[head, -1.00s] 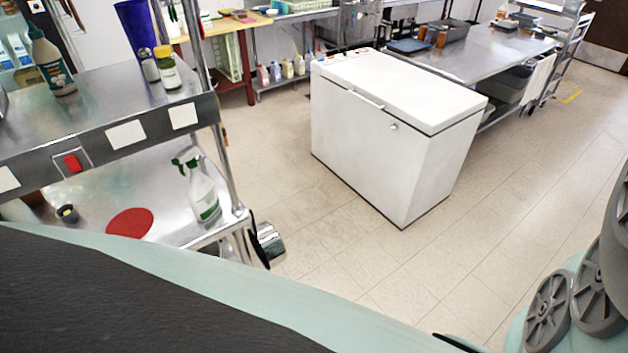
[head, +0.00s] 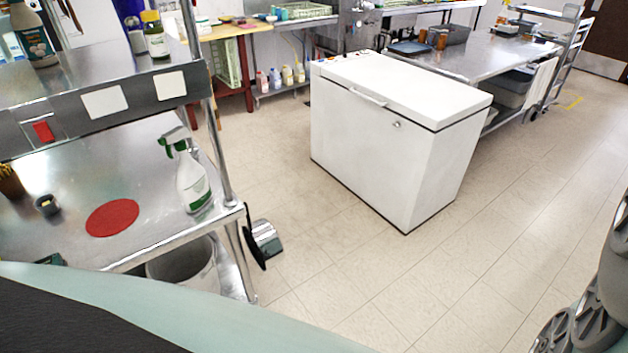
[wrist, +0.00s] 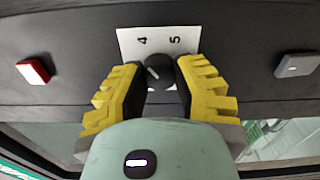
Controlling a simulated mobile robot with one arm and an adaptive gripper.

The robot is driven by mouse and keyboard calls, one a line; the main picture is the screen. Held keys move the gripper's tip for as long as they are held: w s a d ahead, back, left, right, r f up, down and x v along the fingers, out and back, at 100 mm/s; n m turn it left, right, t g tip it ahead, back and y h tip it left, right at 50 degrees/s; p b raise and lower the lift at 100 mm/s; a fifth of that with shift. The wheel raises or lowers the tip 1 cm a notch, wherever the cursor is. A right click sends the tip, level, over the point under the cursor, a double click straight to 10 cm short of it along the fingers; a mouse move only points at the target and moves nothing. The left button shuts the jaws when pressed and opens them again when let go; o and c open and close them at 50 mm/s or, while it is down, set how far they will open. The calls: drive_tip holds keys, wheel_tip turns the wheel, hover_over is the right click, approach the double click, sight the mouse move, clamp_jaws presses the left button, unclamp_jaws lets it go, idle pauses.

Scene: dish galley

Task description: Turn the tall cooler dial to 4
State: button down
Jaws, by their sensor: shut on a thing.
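In the wrist view, a dark round dial (wrist: 160,67) sits on a dark panel in front of a white label plate (wrist: 130,40). The plate shows a 4 on the left and a 5 on the right, both turned sideways. A short pale mark on the dial slants toward the upper left, on the side of the 4. My gripper (wrist: 162,82) has yellow ridged fingers, shut on the dial from both sides. The dial's lower part and the rest of its scale are hidden. Neither dial nor gripper shows in the head view.
A red switch (wrist: 33,70) and a grey switch (wrist: 297,65) flank the dial. In the head view, a steel shelf unit with a spray bottle (head: 192,182) and red disc (head: 112,217) stands at left. A white chest freezer (head: 370,150) stands mid-floor; floor to its right is clear.

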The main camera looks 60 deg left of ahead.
drive_tip(key=shift+f+m+b, duration=0.25)
drive_tip(key=shift+m+b, duration=0.25)
drive_tip(key=shift+b, duration=0.15)
drive_tip(key=shift+r, duration=0.1)
drive_tip(key=c, duration=0.6)
unclamp_jaws()
drive_tip(key=shift+r, duration=0.1)
drive_tip(key=a, duration=1.2)
drive_tip(key=shift+s, duration=0.15)
